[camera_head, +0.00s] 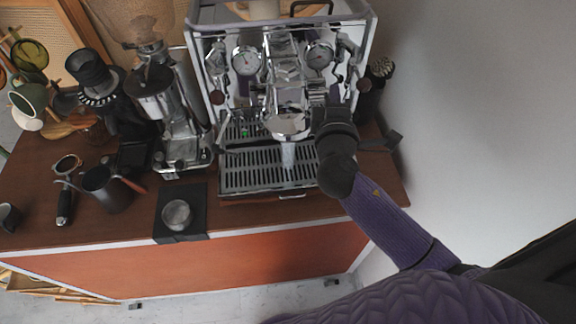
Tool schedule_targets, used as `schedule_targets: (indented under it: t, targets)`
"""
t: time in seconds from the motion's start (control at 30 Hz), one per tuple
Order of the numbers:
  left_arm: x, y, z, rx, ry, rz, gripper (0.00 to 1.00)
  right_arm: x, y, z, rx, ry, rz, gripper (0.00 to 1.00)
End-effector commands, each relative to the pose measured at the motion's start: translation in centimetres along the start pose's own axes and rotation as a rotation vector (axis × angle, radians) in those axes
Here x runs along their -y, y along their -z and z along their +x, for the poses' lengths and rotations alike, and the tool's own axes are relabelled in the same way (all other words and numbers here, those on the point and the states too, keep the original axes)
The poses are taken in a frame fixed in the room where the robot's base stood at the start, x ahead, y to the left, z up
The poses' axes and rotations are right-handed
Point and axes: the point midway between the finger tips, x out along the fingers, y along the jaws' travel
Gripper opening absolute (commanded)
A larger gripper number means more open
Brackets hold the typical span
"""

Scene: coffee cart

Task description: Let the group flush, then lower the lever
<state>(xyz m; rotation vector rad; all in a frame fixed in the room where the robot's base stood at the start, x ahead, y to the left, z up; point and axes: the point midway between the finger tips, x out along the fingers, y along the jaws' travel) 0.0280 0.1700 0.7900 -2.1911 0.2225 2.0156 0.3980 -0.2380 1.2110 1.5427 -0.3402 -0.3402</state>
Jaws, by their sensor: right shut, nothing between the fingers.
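The chrome espresso machine (280,60) stands at the back right of the cart, with two round gauges on its front. Its group head (287,124) is at the middle of the front, with no portafilter visible in it. A pale stream of water (288,154) falls from the group head to the slotted drip tray (255,179). My right gripper (322,108) is shut and empty just right of the group head. The gripper and wrist hide the lever, so its position and any contact cannot be told. My left gripper is out of view.
A grinder (178,120) stands left of the machine, with a dark grinder beside it. A metal cup (177,214) sits on a black mat (194,191) in front. A dark pitcher (107,190) and a portafilter (65,190) are at left. A plain wall closes the right side.

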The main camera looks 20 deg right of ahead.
Motion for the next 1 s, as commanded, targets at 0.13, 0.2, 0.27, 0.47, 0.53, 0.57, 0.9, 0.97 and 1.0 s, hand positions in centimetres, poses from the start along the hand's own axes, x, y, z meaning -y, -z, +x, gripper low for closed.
schedule_targets:
  t: [0.13,0.2,0.27,0.47,0.53,0.57,0.9,0.97,1.0]
  targets:
    - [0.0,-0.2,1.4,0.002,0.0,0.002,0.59,1.6,0.0,0.0,0.001,0.001,-0.001,0.0]
    - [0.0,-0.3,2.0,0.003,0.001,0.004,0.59,2.3,0.0,0.0,0.001,0.001,-0.001,0.0]
    - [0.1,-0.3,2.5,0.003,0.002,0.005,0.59,2.8,0.0,0.0,0.0,0.002,-0.001,0.0]
    - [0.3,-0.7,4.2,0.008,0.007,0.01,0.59,4.6,0.0,0.0,0.0,0.002,0.0,0.0]
    - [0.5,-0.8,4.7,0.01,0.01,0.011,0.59,5.3,0.0,0.0,0.0,0.002,0.0,0.0]
    - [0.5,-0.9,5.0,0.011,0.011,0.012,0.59,5.5,0.0,0.0,0.0,0.002,0.0,0.0]
    - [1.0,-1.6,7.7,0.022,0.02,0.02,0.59,8.6,0.0,0.0,0.0,0.002,-0.001,0.0]
    - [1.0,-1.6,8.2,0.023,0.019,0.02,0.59,9.2,0.0,0.0,0.0,0.002,-0.001,0.0]
    - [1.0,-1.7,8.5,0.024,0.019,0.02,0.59,9.5,0.0,0.0,0.0,0.002,0.0,0.0]
